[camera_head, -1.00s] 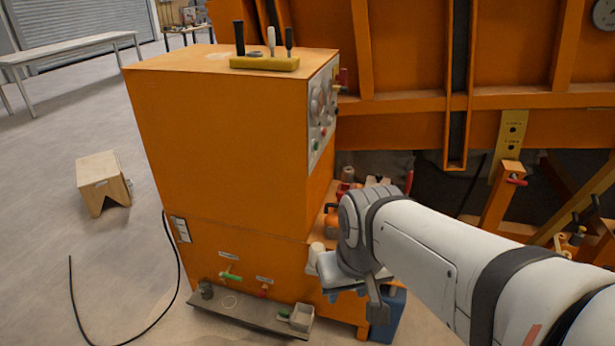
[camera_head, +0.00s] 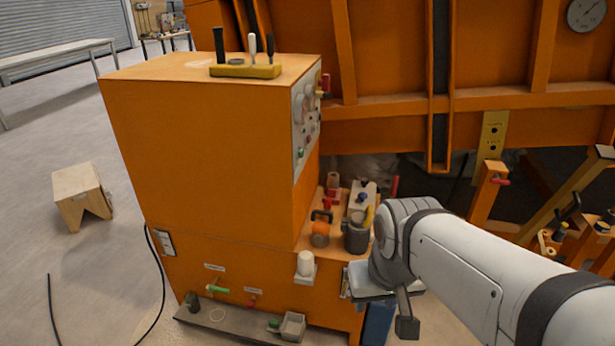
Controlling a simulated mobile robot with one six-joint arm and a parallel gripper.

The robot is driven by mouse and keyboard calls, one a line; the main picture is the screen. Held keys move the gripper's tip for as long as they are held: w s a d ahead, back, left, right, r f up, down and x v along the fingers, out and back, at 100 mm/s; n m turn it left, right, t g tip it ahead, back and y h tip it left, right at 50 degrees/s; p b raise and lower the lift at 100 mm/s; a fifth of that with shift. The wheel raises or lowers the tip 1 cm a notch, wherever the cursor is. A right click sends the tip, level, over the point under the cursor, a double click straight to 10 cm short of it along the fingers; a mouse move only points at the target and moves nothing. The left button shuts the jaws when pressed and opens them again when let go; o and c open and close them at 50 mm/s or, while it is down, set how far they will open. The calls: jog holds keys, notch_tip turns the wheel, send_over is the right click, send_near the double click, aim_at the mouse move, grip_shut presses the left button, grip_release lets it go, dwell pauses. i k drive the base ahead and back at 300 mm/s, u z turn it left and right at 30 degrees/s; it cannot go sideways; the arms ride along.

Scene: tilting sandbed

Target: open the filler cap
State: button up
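The orange cabinet (camera_head: 205,150) stands left of centre. I cannot tell for certain which part is the filler cap. A white rounded piece (camera_head: 305,263) sits on a small white bracket low on the cabinet's right part. To its right, on a low shelf, are an orange round piece with a dark handle (camera_head: 320,232) and a dark cup (camera_head: 356,236) holding a yellow item. My gripper (camera_head: 388,305) is right of these, apart from the white piece in the picture. The wrist and arm hide much of it, so its opening and any contents cannot be made out.
A yellow rack (camera_head: 245,71) with upright tools stands on the cabinet top. A wooden stool (camera_head: 82,195) and a black cable lie left. Floor on the left is mostly clear.

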aim_at(320, 228)
jog(key=u, duration=0.05)
jog(key=i, duration=0.95)
jog(key=z, duration=0.05)
